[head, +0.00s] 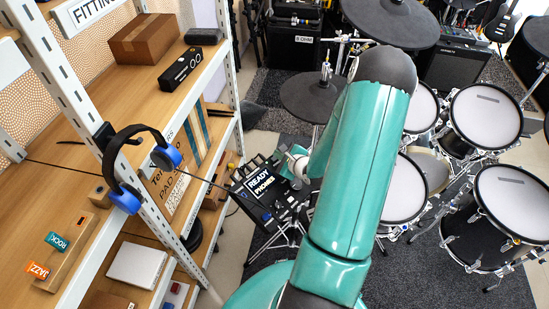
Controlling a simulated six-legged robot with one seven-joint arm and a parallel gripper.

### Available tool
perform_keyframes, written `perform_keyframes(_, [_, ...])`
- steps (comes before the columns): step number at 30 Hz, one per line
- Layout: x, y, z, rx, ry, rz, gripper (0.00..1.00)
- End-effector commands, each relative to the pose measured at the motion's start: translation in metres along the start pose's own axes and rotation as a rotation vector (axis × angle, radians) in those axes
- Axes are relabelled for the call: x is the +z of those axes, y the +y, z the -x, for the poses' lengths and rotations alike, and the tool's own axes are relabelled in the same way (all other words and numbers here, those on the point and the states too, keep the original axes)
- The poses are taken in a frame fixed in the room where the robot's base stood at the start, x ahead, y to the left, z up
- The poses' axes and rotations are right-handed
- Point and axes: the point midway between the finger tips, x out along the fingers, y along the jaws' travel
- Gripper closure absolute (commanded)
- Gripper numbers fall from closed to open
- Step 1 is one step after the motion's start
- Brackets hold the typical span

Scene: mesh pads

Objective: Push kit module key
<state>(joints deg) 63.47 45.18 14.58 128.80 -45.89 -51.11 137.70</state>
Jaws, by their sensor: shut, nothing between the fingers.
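The kit module (281,207) is a dark box on a stand left of the drums. Its lit screen (260,183) reads "READY PHONES". My teal arm reaches down from above, and its end shows beside the module's upper right edge. My gripper (277,169) is small and dark there, partly hidden by my own arm. It looks shut, with nothing seen in it. I cannot tell whether it touches a key; the individual keys are too small to make out.
Headphones (121,170) with blue ear pads hang on the shelf post, and a thin cable runs toward the module. Drums (486,118) and cymbals (391,20) crowd the right.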

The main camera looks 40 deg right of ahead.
Motion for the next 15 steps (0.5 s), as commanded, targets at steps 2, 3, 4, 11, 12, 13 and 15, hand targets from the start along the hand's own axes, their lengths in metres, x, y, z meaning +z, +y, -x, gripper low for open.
perform_keyframes(2, [0.000, 0.000, 0.000, 0.000, 0.000, 0.000, 1.00])
perform_keyframes(3, [0.001, -0.001, 0.001, -0.001, 0.000, 0.000, 1.00])
perform_keyframes(4, [0.002, -0.002, 0.002, -0.001, 0.000, 0.001, 1.00])
perform_keyframes(11, [0.012, -0.013, 0.016, -0.002, 0.000, 0.002, 1.00])
perform_keyframes(12, [0.013, -0.014, 0.018, -0.001, 0.000, 0.001, 1.00])
perform_keyframes(13, [0.015, -0.015, 0.020, -0.002, 0.000, 0.002, 1.00])
perform_keyframes(15, [0.018, -0.019, 0.025, -0.002, -0.001, 0.002, 1.00])
